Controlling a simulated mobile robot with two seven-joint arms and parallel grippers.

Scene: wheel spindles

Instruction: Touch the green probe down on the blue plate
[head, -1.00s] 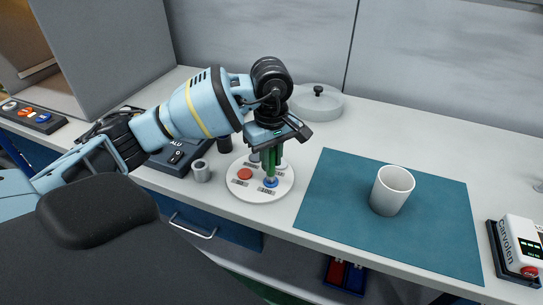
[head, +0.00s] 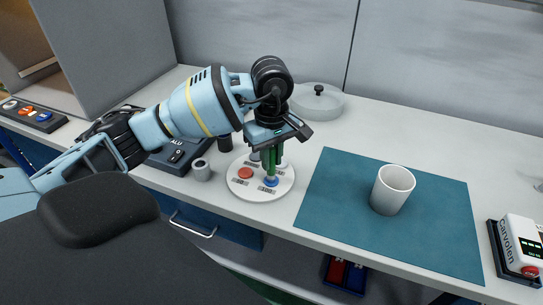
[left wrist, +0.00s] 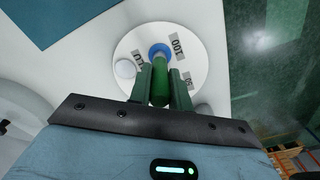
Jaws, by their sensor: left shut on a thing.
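My left gripper (head: 269,156) points down, shut on the green probe (head: 271,165). The probe also shows in the left wrist view (left wrist: 160,90), upright between the two dark green fingers. The blue plate (head: 270,183) is a small round disc on a white round base (head: 284,190), near the "100" label. It also shows in the left wrist view (left wrist: 160,50). The probe's lower end is right over the blue plate, at or very near its surface; I cannot tell whether they touch. My right gripper is not in view.
A red plate (head: 245,173) sits on the same base. A small grey cup (head: 201,171) and a dark device (head: 178,154) stand to the left. A glass lidded dish (head: 318,103) is behind. A white mug (head: 391,190) stands on a teal mat (head: 330,215) to the right.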

